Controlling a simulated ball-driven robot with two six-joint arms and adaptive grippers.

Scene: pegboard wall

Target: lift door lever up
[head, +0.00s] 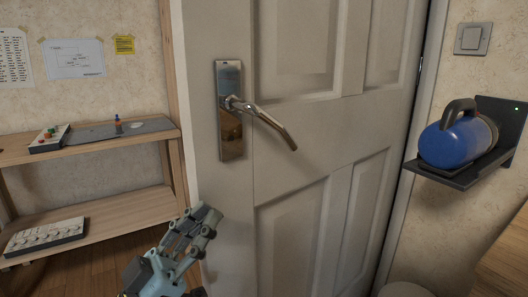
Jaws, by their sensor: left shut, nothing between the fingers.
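The door lever (268,119) is a shiny metal handle on a tall chrome plate (231,143). It points to the right and slopes downward from its pivot. The white panelled door (305,165) looks closed in its frame. My left gripper (208,215) is low in front of the door's left edge, below the lever and apart from it. Its fingers are shut with nothing between them. My right gripper is not in view.
A wooden shelf (88,149) stands at left, holding a small button box (49,138) and a grey panel; another panel (45,236) lies on the lower board. At right, a blue canister-like device (455,140) sits on a wall bracket (462,177). The space before the lever is clear.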

